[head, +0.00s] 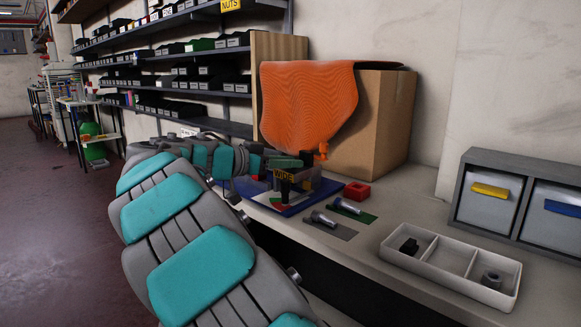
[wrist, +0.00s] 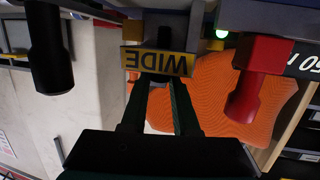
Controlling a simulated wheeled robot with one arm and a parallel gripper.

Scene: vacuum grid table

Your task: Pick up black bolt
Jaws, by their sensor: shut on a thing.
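A black bolt (wrist: 50,60) with a thick head shows at the upper left of the wrist view, which is upside down. It is apart from my fingers. My gripper (wrist: 159,84) has two dark green fingers at the centre of that view. They are shut on a dark piece at the yellow WIDE label (wrist: 185,64); the label hides most of it, and I cannot tell its exact shape. In the head view, the WIDE label (head: 284,176) stands over a blue tray (head: 292,210), and my arm covers part of that area.
A red bolt (wrist: 250,90) is on the other side of my fingers. Two silver bolts (head: 346,206) (head: 322,217) lie on cards on the table. A red block (head: 357,191), a white compartment tray (head: 440,275) and a cardboard box (head: 385,120) with orange cloth (head: 308,100) stand nearby.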

